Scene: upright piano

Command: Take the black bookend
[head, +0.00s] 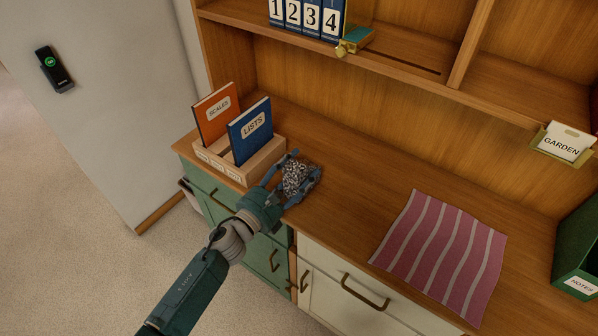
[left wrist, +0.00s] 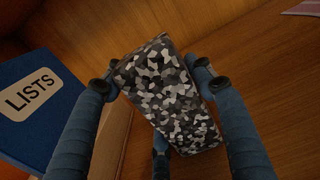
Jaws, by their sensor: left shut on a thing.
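A block speckled in black, grey and white (head: 297,179) is at the desk's left part, just right of the wooden book holder. It is the only thing near my gripper that could be the black bookend; its pattern is mottled, not plain black. My left gripper (head: 290,176) is shut on it, with fingers on both sides. In the left wrist view the speckled block (left wrist: 168,95) sits tilted between the blue fingers (left wrist: 155,80). I cannot tell whether it touches the desk. My right gripper is not in view.
A wooden holder (head: 222,168) with an orange SCALES book (head: 216,116) and a blue LISTS book (head: 250,131) stands close left. A pink striped cloth (head: 440,255) lies right. Numbered blue books (head: 307,17) and a teal-and-brass piece (head: 355,39) are on the shelf.

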